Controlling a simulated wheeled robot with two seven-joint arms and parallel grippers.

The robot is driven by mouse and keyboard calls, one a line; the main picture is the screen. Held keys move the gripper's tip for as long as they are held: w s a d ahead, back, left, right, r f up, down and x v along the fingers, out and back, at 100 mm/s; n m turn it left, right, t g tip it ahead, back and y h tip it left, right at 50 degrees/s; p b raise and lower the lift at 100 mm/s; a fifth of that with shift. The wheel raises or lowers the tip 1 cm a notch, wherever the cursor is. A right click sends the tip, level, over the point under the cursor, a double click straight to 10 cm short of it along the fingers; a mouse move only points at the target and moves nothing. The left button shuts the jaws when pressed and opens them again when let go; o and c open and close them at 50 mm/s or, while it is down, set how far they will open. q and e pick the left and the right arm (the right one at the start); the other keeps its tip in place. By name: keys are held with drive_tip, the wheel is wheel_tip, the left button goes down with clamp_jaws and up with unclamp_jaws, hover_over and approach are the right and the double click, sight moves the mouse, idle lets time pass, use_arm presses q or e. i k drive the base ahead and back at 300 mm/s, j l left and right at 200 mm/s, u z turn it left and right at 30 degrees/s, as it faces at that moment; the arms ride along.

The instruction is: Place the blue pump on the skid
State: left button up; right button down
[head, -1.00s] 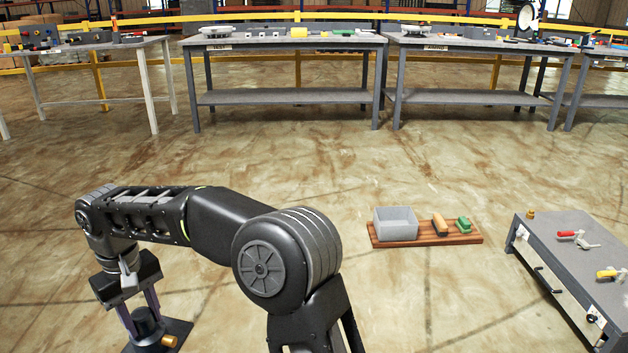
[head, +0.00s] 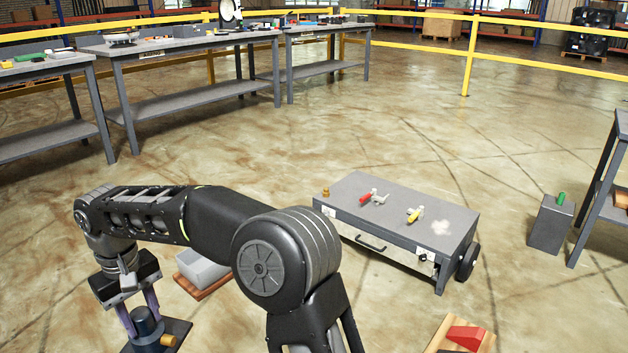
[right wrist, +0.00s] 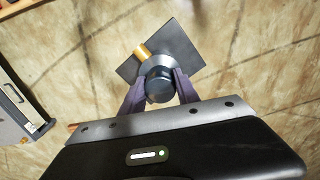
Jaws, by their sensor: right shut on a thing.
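My right gripper (head: 138,308) is shut on the blue pump (head: 148,326), a dark blue upright cylinder with a brass port and a flat dark square base plate. The pump hangs upright at the lower left of the head view. In the right wrist view the fingers (right wrist: 158,98) clasp the sides of the pump (right wrist: 160,84), and its base plate covers part of the floor. No skid can be made out for certain. A wooden slatted board (head: 206,288) bearing a grey bin (head: 200,266) is partly hidden behind my arm. My left gripper is out of view.
A low grey wheeled cart (head: 440,228) with red and yellow clamps stands right of centre. A wooden piece with a red wedge (head: 466,336) is at the bottom edge. A grey box (head: 550,225) stands by a table at right. Open floor lies beyond the cart.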

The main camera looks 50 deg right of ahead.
sight(360, 183)
drive_tip(key=i+l+z, duration=0.15)
drive_tip(key=i+z, duration=0.25)
drive_tip(key=i+l+z, duration=0.1)
drive_tip(key=i+z, duration=0.65)
drive_tip(key=i+j+z, duration=0.2)
drive_tip(key=z, duration=0.2)
drive_tip(key=i+l+u, duration=0.15)
drive_tip(key=i+l, duration=0.35)
drive_tip(key=i, duration=0.25)
drive_tip(key=i+l+u, duration=0.1)
drive_tip(key=i+l, duration=0.45)
drive_tip(key=i, duration=0.2)
drive_tip(key=i+l+u, duration=0.1)
drive_tip(key=l, duration=0.25)
drive_tip(key=i+l+u, duration=0.25)
drive_tip(key=i+l, duration=0.15)
drive_tip(key=l, duration=0.35)
